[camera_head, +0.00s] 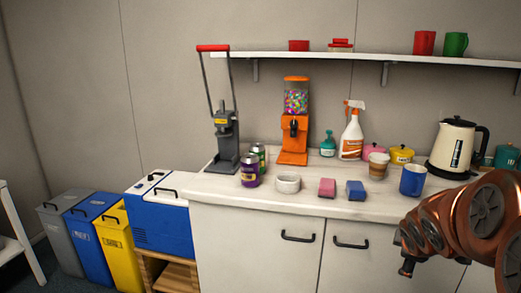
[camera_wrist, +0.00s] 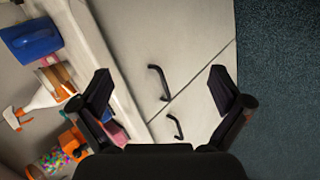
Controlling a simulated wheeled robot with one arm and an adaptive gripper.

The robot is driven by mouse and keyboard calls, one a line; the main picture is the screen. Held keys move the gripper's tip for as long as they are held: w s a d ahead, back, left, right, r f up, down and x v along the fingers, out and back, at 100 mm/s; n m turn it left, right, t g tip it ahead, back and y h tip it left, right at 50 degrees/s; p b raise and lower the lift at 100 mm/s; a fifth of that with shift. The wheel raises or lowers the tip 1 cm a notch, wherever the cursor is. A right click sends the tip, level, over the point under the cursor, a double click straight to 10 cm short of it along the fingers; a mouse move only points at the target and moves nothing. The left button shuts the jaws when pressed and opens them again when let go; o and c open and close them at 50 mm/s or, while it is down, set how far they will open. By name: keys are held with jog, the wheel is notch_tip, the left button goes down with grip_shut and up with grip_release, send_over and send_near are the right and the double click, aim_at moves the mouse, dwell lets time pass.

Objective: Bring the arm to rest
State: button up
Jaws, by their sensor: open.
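My arm, copper-coloured, reaches in from the right edge in the head view, and my gripper (camera_head: 408,262) hangs in front of the white cabinet, below the counter edge. In the wrist view my gripper (camera_wrist: 167,98) shows two dark fingers spread wide apart with nothing between them. Behind them are the cabinet doors with black handles (camera_wrist: 158,83) and the dark floor (camera_wrist: 278,75). The gripper appears clear of the counter and the doors.
The counter (camera_head: 330,203) holds a blue mug (camera_head: 413,180), kettle (camera_head: 455,148), spray bottle (camera_head: 351,135), orange candy dispenser (camera_head: 294,125), cans, sponges and a grey press (camera_head: 225,135). A blue cooler (camera_head: 160,220) and several bins (camera_head: 115,243) stand left. A shelf (camera_head: 385,58) holds cups above.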

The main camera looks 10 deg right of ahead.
jog(key=s+a+f+m+g+y, duration=0.25)
jog(key=s+a+m+g, duration=0.25)
jog(key=s+a, duration=0.9)
jog(key=s+a+f+m+g+y, duration=0.25)
jog(key=s+a+m+g, duration=0.25)
jog(key=s+a, duration=0.85)
notch_tip(320, 180, up, 16)
jog(key=d+t+p, duration=0.1)
jog(key=d+p, duration=0.1)
jog(key=p, duration=1.4)
jog(key=shift+s+d+r+t, duration=0.2)
jog(key=shift+s+t, duration=0.1)
